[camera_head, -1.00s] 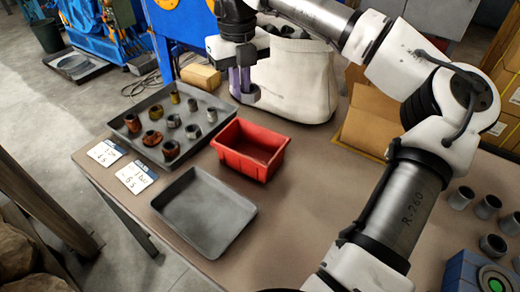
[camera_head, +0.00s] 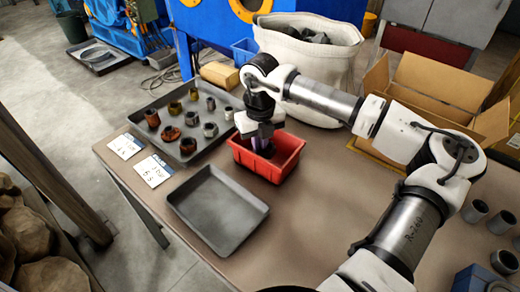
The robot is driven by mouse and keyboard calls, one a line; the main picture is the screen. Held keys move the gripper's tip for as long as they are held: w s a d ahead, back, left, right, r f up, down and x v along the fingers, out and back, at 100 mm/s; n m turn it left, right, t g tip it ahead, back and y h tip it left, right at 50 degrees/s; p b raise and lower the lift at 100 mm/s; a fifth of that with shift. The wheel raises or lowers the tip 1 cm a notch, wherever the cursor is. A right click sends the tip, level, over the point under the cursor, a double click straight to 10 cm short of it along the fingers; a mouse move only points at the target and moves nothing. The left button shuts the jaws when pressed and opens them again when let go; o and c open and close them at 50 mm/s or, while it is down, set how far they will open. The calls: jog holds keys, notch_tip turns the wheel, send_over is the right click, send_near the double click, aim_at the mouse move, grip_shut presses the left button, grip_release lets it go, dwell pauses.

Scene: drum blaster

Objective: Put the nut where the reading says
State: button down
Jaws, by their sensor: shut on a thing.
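My gripper (camera_head: 262,146) points down into the red bin (camera_head: 240,158), its purple-grey fingers partly below the rim. It is shut on a nut, which the fingers and bin wall hide. I cannot tell whether the nut touches the bin floor. A dark grey tray behind left (camera_head: 141,137) holds several nuts in rows, some rusty orange, some dark, grey or brassy. An empty grey tray (camera_head: 217,210) lies in front of the bin.
A white sack (camera_head: 320,80) with dark pieces inside stands behind the bin. An open cardboard box (camera_head: 440,82) is at the back right. Several grey cylinders (camera_head: 475,211) stand at the right, near a blue device (camera_head: 478,282). The table's front middle is clear.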

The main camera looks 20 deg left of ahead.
notch_tip(320, 180, down, 3)
jog(key=shift+r, duration=0.1)
jog(key=shift+f+b, duration=0.3)
jog(key=shift+b, duration=0.05)
jog(key=c, duration=1.5)
grip_release()
jog(key=shift+c, duration=0.2)
jog(key=shift+r, duration=0.1)
jog(key=shift+r+p, duration=0.5)
jog(key=shift+p, duration=0.1)
notch_tip(320, 180, up, 12)
jog(key=b, duration=0.1)
jog(key=shift+f, duration=0.25)
